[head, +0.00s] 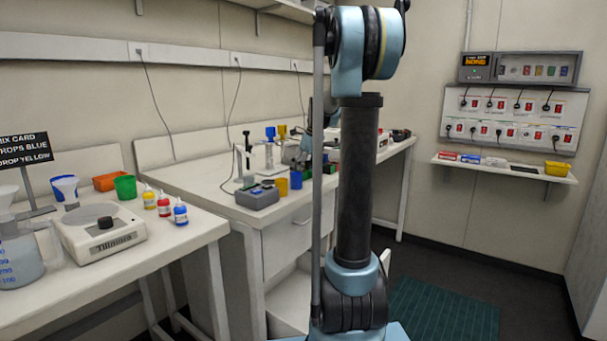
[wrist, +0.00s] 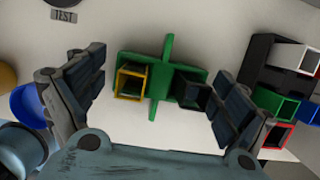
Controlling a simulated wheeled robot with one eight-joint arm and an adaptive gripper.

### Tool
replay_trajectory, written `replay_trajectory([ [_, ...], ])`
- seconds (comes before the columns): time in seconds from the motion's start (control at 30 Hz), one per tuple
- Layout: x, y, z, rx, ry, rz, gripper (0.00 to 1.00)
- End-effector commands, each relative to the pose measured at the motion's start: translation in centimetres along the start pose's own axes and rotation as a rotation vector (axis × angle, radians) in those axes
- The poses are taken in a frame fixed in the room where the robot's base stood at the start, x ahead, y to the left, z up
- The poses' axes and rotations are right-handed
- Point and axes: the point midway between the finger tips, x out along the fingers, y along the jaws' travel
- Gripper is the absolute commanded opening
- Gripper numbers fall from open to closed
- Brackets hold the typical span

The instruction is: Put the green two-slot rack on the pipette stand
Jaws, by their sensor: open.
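The green two-slot rack (wrist: 163,62) lies on the pale bench top in the wrist view. One slot has a yellow rim and the other looks dark. My gripper (wrist: 155,85) is open, with one finger to the left of the rack and one to the right. The right finger overlaps the rack's dark slot in the picture. I cannot tell whether either finger touches it. In the head view my arm hides most of this area. A thin upright stand (head: 247,155) on the middle bench may be the pipette stand, but I cannot tell for sure.
In the wrist view, a dark holder with coloured open boxes (wrist: 278,100) is close to the right finger. A blue cup (wrist: 27,106) is at the left. In the head view, a grey box (head: 257,196) stands at the bench's front, beside a yellow cup (head: 282,187).

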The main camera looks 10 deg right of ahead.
Motion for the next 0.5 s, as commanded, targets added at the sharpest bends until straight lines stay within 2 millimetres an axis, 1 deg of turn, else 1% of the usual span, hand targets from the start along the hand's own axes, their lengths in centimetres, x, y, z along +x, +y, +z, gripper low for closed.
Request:
replay_trajectory([
  [0.13, -0.5, 0.0, 0.0, 0.0, 0.0, 0.0, 0.93],
  [0.23, -1.6, 0.0, 0.0, 0.001, 0.0, 0.0, 0.93],
  [0.37, -3.8, 0.0, 0.0, 0.001, 0.0, 0.0, 0.93],
  [0.5, -6.5, 0.1, 0.0, 0.0, 0.0, 0.0, 0.93],
])
